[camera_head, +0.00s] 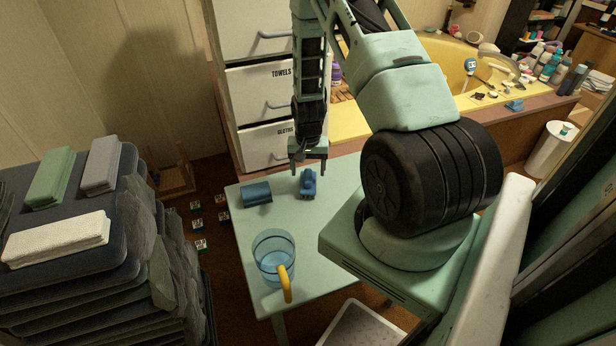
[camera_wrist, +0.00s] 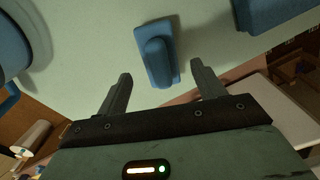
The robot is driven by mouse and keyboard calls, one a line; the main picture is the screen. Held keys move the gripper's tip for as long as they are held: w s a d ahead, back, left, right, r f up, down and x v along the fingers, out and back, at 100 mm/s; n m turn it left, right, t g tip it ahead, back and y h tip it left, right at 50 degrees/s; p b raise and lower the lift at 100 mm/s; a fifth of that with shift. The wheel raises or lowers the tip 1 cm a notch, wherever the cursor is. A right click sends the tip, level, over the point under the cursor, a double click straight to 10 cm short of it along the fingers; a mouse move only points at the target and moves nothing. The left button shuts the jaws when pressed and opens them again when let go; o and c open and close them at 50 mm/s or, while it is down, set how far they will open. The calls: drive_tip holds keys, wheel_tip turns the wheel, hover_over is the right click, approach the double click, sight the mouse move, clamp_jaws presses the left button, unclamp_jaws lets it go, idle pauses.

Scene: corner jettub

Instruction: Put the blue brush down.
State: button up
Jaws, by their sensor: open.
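The blue brush (camera_head: 308,184) lies on the pale green table (camera_head: 262,229) near its far edge. In the wrist view the blue brush (camera_wrist: 157,52) rests on the table top, with its raised handle up. My gripper (camera_head: 308,166) is just above the brush. In the wrist view my gripper (camera_wrist: 160,77) has its two fingers spread wide, with nothing held between them. The brush lies ahead of the fingertips in that view, apart from both fingers.
A blue rounded block (camera_head: 257,194) lies left of the brush. White drawers (camera_head: 262,95) stand behind. A yellow tub (camera_head: 447,62) is at back right.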

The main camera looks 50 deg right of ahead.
sight(308, 175)
wheel_tip(308, 175, up, 8)
drive_tip(key=w+a+r+n, duration=0.1)
drive_tip(key=a+r+n, duration=0.1)
drive_tip(key=a+r, duration=0.35)
drive_tip(key=w+a+r+n+y, duration=0.1)
drive_tip(key=a+r+n, duration=0.15)
drive_tip(key=a, duration=0.65)
drive_tip(key=w+a+r+n, duration=0.1)
drive_tip(key=a+r+n, duration=0.25)
drive_tip(key=a, duration=0.45)
drive_tip(key=s+a+r+n, duration=0.2)
drive_tip(key=s+a+r, duration=0.1)
drive_tip(key=a, duration=0.3)
drive_tip(key=s+a+r+n, duration=0.2)
drive_tip(key=s+a+r, duration=0.1)
drive_tip(key=s+a, duration=0.15)
drive_tip(key=s+a+r+n, duration=0.2)
drive_tip(key=s+a+n, duration=0.1)
drive_tip(key=s, duration=0.3)
drive_tip(key=s+a+r+n, duration=0.2)
drive_tip(key=s+a+n, duration=0.1)
drive_tip(key=s, duration=0.3)
drive_tip(key=shift+s+a+r, duration=0.35)
drive_tip(key=shift+a, duration=0.45)
drive_tip(key=shift+r, duration=0.1)
wheel_tip(308, 175, up, 8)
drive_tip(key=p, duration=0.8)
drive_tip(key=shift+f, duration=0.2)
